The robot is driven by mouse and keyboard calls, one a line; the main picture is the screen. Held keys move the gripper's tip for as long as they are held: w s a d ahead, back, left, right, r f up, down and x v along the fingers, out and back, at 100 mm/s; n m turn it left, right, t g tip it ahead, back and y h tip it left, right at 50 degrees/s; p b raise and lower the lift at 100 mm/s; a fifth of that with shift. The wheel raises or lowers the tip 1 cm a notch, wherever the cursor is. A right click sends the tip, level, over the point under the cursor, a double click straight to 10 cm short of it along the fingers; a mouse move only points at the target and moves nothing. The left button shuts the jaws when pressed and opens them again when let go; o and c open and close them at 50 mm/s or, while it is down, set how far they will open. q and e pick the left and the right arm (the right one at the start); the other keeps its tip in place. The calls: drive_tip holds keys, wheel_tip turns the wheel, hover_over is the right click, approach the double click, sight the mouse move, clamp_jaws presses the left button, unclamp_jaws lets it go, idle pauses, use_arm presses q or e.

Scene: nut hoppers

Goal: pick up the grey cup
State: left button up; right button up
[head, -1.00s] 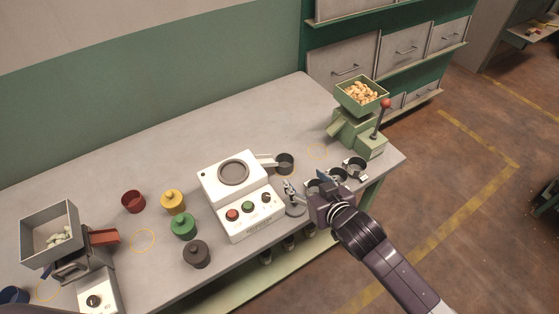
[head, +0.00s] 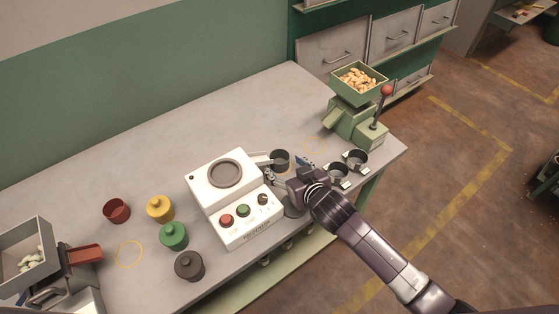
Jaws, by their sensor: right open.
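The grey cup (head: 280,157) stands upright on the bench at the end of the white machine's chute. It looks dark grey and open at the top. My right gripper (head: 287,168) is open and empty just in front of the cup. One finger is at the cup's near left and the other at its right. I cannot tell whether they touch it. The cup's lower front is partly hidden by the gripper. My left gripper is not in view.
The white machine (head: 218,190) with buttons is close on the left. Two dark metal cups (head: 338,172) are at the right, near the green nut hopper (head: 355,122). Red (head: 116,210), yellow (head: 160,208), green (head: 173,236) and dark (head: 189,266) containers stand left. The bench behind is clear.

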sight(280, 161)
drive_tip(key=shift+x, duration=1.35)
drive_tip(key=c, duration=1.1)
drive_tip(key=shift+o, duration=0.2)
drive_tip(key=shift+s+r, duration=0.1)
drive_tip(key=shift+s, duration=0.05)
